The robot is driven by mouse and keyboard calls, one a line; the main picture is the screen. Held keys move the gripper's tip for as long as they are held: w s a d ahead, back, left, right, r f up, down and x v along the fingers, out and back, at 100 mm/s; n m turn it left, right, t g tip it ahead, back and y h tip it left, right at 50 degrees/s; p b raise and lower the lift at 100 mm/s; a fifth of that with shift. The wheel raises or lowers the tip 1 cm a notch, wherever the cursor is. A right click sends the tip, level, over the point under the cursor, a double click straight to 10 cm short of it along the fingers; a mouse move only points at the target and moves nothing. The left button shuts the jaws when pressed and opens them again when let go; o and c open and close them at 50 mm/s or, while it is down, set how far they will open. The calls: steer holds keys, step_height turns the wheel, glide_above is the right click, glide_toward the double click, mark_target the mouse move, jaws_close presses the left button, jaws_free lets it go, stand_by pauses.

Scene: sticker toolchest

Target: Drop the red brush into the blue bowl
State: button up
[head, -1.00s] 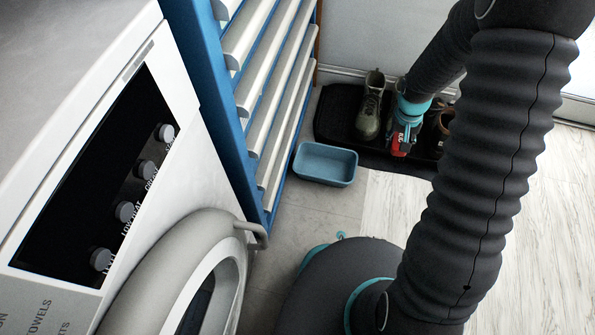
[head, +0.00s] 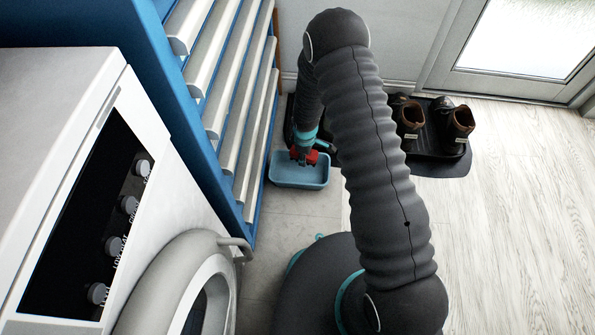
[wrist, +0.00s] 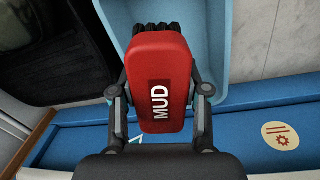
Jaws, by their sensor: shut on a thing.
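The red brush (wrist: 161,75), marked "MUD" and with dark bristles, is held between the fingers of my gripper (wrist: 160,95) in the wrist view. In the head view my gripper (head: 304,152) is over the blue bowl (head: 300,184), with the red brush (head: 312,157) showing at its tip. The bowl is a rectangular blue tub on the floor, and part of it shows beyond the brush in the wrist view (wrist: 215,40). The bristle end overlaps the bowl in the wrist view. The exact height of the brush over the bowl is hard to tell.
A blue tool chest (head: 175,125) with pale drawer handles stands just left of the bowl. A white washing machine (head: 60,110) is nearer on the left. A dark boot tray (head: 440,165) with boots lies to the right. The pale wooden floor (head: 510,220) at right is clear.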

steer(key=b, duration=0.3)
glide_above(304, 173)
steer(key=shift+s+f, duration=0.1)
steer(key=shift+f, duration=2.7)
steer(key=o, duration=1.1)
steer(key=shift+r, duration=0.1)
steer(key=r, duration=0.8)
steer(key=s+r, duration=0.1)
steer(key=r, duration=0.2)
steer(key=shift+r, duration=0.4)
steer(key=shift+w, duration=0.1)
